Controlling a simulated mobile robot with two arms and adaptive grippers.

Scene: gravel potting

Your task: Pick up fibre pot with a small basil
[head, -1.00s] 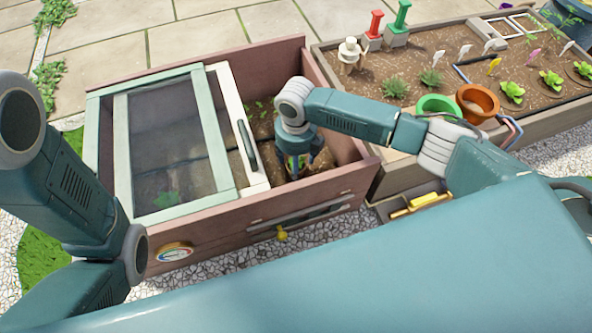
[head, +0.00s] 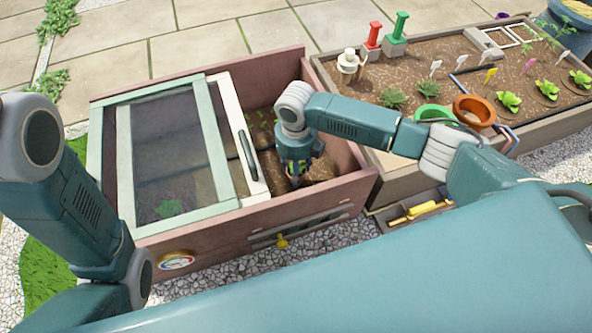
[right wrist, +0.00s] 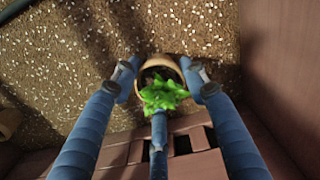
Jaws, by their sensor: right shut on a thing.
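My right gripper (head: 297,168) is down inside the open right part of the wooden cold frame (head: 215,245). In the right wrist view, its blue fingers (right wrist: 160,72) are shut around a tan fibre pot (right wrist: 152,62), touching its sides. The bright green leaves of a small basil (right wrist: 163,93) show over the pot's rim. The pot looks upright; I cannot tell whether it still rests on the soil. In the head view the fingers mostly hide it. My left arm shows at the left, but its gripper is out of view.
The frame's glazed lid (head: 165,150) covers its left part. Brown walls stand close around my right gripper. Another tan pot (right wrist: 8,122) shows at the wrist view's left edge. To the right is a planter bed with a green pot (head: 433,115) and an orange pot (head: 474,110).

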